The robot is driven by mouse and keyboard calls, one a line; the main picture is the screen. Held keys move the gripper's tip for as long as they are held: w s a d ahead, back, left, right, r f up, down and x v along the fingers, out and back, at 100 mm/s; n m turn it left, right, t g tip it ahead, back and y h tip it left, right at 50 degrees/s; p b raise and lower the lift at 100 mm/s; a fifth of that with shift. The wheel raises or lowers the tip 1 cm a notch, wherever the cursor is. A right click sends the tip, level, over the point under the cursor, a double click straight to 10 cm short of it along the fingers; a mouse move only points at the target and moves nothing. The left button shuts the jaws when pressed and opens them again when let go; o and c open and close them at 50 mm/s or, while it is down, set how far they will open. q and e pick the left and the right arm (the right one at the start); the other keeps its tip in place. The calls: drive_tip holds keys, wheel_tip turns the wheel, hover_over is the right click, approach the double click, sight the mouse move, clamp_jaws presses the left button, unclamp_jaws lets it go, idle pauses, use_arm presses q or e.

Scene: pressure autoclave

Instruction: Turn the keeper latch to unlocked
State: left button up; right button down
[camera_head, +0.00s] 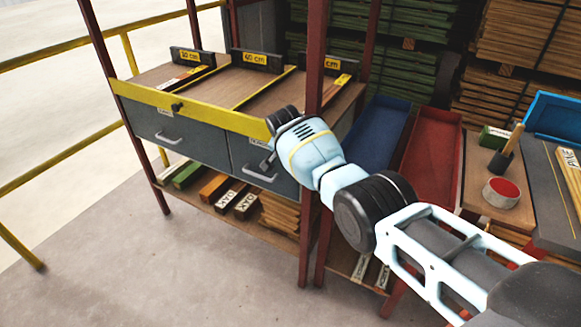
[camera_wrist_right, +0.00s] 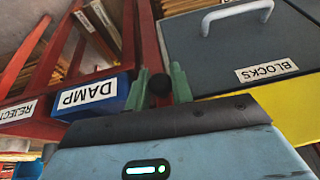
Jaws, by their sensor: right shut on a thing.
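How far the latch is turned cannot be seen. In the head view my right arm reaches in from the lower right to the right-hand drawer (camera_head: 246,155), and its wrist hides the fingers and this latch. A similar dark knob (camera_head: 177,106) sits on the yellow rail above the left drawer. My left gripper is not in view.
The yellow rail (camera_head: 145,95) runs along the bench front. Red posts (camera_head: 316,60) stand close to my wrist. To the right are a blue bin (camera_head: 377,130), a red bin (camera_head: 432,150) and a small table with a red-topped pot (camera_head: 501,192). The left floor is clear.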

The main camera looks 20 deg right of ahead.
drive_tip(key=shift+s+d+g+b, duration=0.15)
drive_tip(key=shift+g+b, duration=0.15)
drive_tip(key=shift+h, duration=0.3)
drive_tip(key=c, duration=1.3)
unclamp_jaws()
drive_tip(key=shift+r, duration=0.1)
